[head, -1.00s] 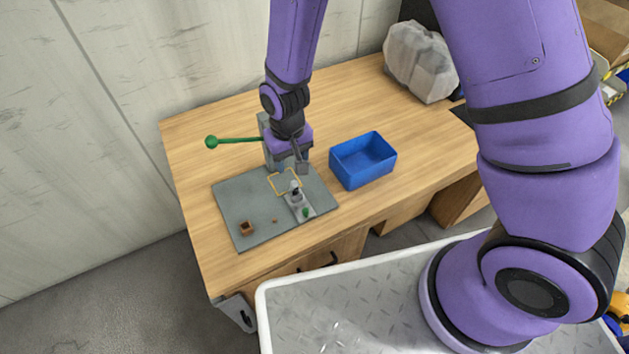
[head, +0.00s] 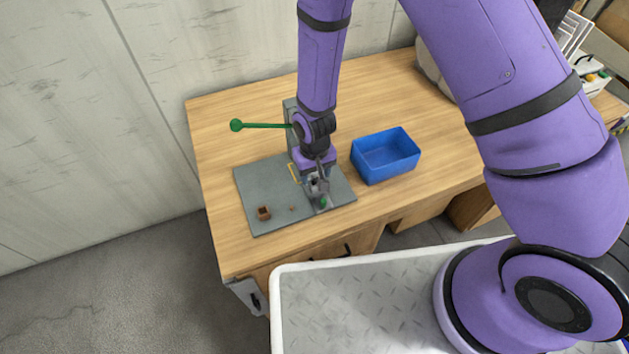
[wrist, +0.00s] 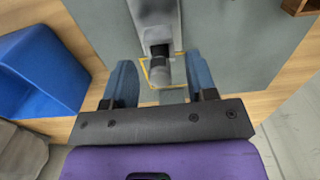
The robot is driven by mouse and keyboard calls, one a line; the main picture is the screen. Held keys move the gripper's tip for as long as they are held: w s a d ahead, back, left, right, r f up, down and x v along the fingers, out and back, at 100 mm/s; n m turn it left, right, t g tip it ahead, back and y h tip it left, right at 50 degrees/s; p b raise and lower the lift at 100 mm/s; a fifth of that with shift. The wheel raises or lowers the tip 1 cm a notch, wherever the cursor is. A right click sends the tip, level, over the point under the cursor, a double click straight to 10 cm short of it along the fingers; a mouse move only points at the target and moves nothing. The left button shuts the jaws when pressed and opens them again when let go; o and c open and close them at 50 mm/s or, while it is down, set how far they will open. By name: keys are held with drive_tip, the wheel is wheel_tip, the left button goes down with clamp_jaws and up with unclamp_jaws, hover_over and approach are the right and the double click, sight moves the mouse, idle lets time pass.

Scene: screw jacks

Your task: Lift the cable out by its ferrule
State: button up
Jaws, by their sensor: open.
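A grey clamp-like fixture stands on the grey plate (head: 262,185); in the wrist view its light grey body (wrist: 155,20) is at the top centre. A short dark cylinder with a grey end, apparently the cable end with its ferrule (wrist: 162,69), sticks out of it towards my gripper. My gripper (wrist: 161,82) is open, with one blue finger on each side of this end and gaps visible on both sides. In the head view my gripper (head: 318,184) is low over the fixture and hides most of it. A green part (head: 323,202) shows just in front.
A blue bin (head: 385,158) stands right of the plate. A green-knobbed lever (head: 262,125) reaches left from a grey upright behind my gripper. A small brown open box (head: 264,213) sits at the plate's front left. A yellow outline (wrist: 147,74) marks the plate.

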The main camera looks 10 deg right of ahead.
drive_tip(key=shift+f, duration=0.7)
drive_tip(key=shift+c, duration=0.2)
clamp_jaws()
drive_tip(key=shift+r, duration=0.15)
